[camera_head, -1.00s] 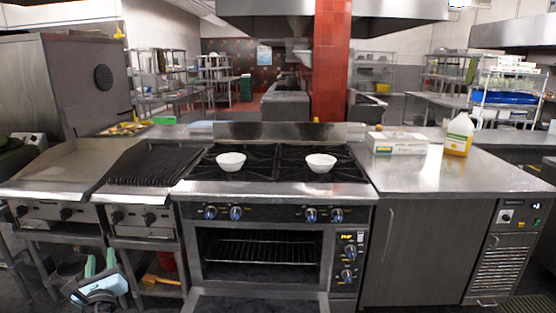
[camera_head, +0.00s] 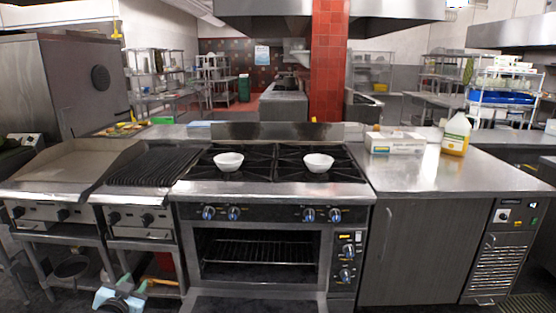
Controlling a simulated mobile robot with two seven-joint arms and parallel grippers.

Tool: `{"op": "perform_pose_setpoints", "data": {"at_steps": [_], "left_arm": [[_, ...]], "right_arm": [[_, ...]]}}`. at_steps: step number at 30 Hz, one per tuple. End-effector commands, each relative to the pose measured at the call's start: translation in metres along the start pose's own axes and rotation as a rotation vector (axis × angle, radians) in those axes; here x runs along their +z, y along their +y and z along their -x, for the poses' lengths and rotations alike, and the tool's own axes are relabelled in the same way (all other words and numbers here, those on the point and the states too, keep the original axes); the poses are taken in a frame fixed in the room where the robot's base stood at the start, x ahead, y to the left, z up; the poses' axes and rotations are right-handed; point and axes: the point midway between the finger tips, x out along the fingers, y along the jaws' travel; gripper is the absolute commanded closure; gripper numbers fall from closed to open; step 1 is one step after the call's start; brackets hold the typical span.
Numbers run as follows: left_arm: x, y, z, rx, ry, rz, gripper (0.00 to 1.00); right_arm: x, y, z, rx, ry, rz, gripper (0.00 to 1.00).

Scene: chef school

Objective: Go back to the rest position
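My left gripper (camera_head: 122,290) shows at the bottom left edge, low in front of the griddle and grill stands. Its light blue fingers stand apart with nothing seen between them, and its lower part is cut off by the frame. My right gripper is not in view. Two white bowls stand upright on the stove: the left bowl (camera_head: 228,161) on the left burners and the right bowl (camera_head: 318,162) on the right burners. No gripper is near either bowl.
The stove (camera_head: 270,190) has an open oven below. A griddle (camera_head: 75,160) and a grill (camera_head: 153,163) stand to its left. The steel counter (camera_head: 440,180) at right holds a white box (camera_head: 395,143) and a yellow-filled jug (camera_head: 456,134). Its front part is clear.

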Motion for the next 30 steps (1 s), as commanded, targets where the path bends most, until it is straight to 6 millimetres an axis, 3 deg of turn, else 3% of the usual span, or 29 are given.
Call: {"op": "perform_pose_setpoints", "data": {"at_steps": [8, 14, 21, 30], "left_arm": [[0.062, 0.060, 0.043, 0.090, -0.067, 0.047, 0.64], [0.118, 0.113, 0.100, 0.170, -0.140, 0.069, 0.64], [0.186, 0.181, 0.208, 0.277, -0.261, 0.127, 0.64], [0.229, 0.232, 0.350, 0.367, -0.414, 0.221, 0.64]], "right_arm": [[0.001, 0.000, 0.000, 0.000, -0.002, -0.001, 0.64], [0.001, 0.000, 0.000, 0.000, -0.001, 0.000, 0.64], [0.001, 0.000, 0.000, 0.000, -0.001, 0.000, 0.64], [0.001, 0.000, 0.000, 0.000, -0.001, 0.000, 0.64]]}}
